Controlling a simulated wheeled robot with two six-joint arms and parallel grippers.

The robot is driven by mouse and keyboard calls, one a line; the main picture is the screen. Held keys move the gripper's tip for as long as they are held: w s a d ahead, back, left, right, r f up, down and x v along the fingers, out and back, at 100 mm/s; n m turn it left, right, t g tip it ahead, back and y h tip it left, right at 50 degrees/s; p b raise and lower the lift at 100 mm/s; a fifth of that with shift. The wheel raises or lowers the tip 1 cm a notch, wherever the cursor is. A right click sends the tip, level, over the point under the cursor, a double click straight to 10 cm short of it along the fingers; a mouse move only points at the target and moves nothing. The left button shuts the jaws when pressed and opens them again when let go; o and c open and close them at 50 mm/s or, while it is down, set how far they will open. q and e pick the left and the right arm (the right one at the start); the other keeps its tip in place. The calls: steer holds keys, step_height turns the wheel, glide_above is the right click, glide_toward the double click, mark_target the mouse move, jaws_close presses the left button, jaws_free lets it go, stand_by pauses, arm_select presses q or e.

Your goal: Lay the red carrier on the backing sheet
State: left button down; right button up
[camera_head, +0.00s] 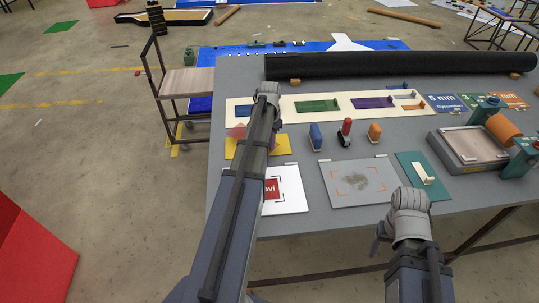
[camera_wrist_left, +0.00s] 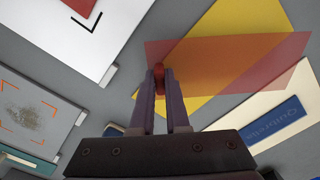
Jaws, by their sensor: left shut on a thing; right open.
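The red carrier is a see-through red sheet (camera_wrist_left: 225,60) with a small red knob; in the head view it shows beside my left arm (camera_head: 236,131). My left gripper (camera_wrist_left: 159,78) is shut on the knob, and the carrier overlaps a yellow sheet (camera_wrist_left: 222,35) in the wrist view. Which sheet is the backing sheet I cannot tell for sure; a white board (camera_head: 288,194) with a red print and black corner marks lies nearest. My right gripper (camera_head: 379,238) is open and empty near the table's front edge.
A grey board (camera_head: 355,188) with orange corner marks lies right of the white one, then a green plate (camera_head: 414,180). Several coloured handled tools stand behind, including a red one (camera_head: 346,128). A long cream strip (camera_head: 340,99) and black roll (camera_head: 400,65) lie further back. A press (camera_head: 455,140) stands right.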

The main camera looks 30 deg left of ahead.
arm_select(q)
step_height(320, 180, down, 4)
steer(key=b, duration=0.3)
steer(key=shift+r+b, duration=0.2)
steer(key=shift+b, duration=0.2)
steer(key=shift+f, duration=0.15)
steer(key=c, duration=0.9)
jaws_free()
step_height(320, 180, up, 12)
steer(key=p, duration=1.2)
steer(key=shift+r, duration=0.25)
